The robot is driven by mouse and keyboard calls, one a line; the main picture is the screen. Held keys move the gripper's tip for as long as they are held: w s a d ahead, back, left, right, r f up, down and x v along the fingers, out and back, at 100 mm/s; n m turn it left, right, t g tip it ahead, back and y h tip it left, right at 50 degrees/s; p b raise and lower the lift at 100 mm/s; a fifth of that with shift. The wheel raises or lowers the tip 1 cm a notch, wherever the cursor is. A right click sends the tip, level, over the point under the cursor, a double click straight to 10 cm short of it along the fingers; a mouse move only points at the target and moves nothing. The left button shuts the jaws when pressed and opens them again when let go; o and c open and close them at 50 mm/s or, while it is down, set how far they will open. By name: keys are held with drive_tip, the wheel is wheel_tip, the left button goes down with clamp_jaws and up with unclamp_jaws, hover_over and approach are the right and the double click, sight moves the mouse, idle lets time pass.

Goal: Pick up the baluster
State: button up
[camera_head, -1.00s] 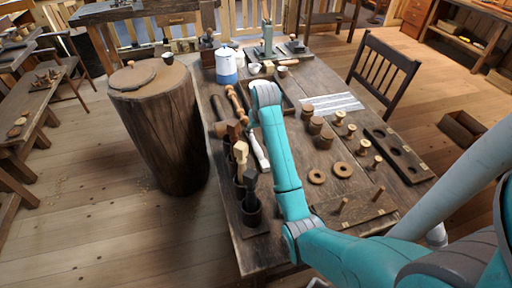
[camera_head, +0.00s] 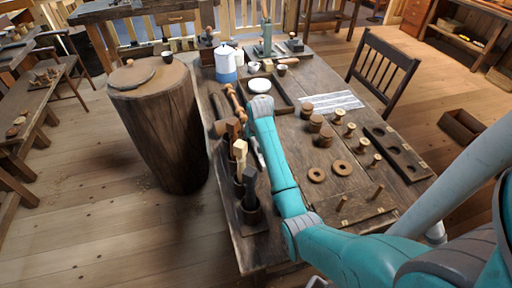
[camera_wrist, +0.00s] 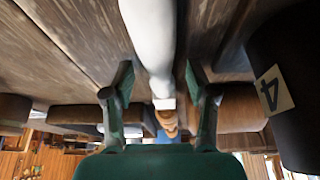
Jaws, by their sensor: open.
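A long, smooth white turned piece, which looks like the baluster (camera_wrist: 148,35), lies on the table in the wrist view. It ends in a small squared tip. My gripper (camera_wrist: 158,80) is open, with one green finger on each side of the white piece. It looks empty, and I cannot tell whether either finger touches the piece. In the head view my arm hides most of the white piece and the gripper. A wooden turned spindle (camera_head: 236,103) lies farther along the table, roughly in line with the white piece.
Mallets and tools stand in a dark rack (camera_head: 251,217) left of my arm. A blue and white pot (camera_head: 226,67) is at the far left. Wooden rings (camera_head: 316,174), spools and pegs fill the right side. A dark cylinder labelled 4 (camera_wrist: 290,110) is close to my gripper.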

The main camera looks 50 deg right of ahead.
clamp_jaws()
drive_tip(key=shift+r, duration=0.15)
